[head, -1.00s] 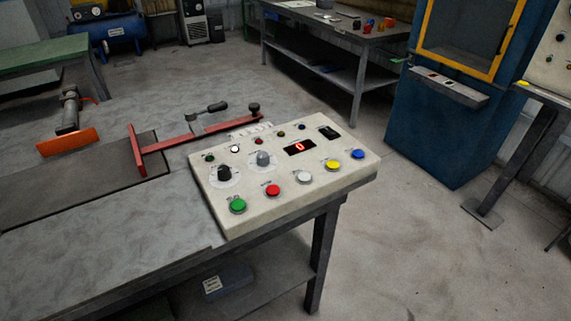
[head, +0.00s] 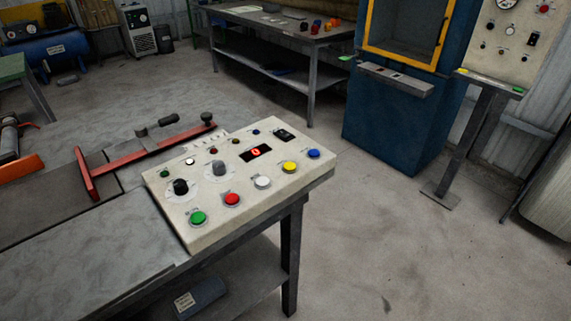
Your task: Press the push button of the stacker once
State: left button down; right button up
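A cream control box (head: 238,218) sits on the right end of a grey workbench. Along its front edge are push buttons in green (head: 198,218), red (head: 232,200), white (head: 262,182), yellow (head: 289,168) and blue (head: 313,154). The labels are too small to read, so I cannot tell which button is the stacker's. Neither of my grippers is in view.
The workbench (head: 90,265) carries a red bar clamp (head: 140,158). A blue cabinet with a yellow frame (head: 395,125) stands behind. A second panel on a stand (head: 510,45) is at the upper right. Another table (head: 265,18) stands at the back. The floor right of the bench is clear.

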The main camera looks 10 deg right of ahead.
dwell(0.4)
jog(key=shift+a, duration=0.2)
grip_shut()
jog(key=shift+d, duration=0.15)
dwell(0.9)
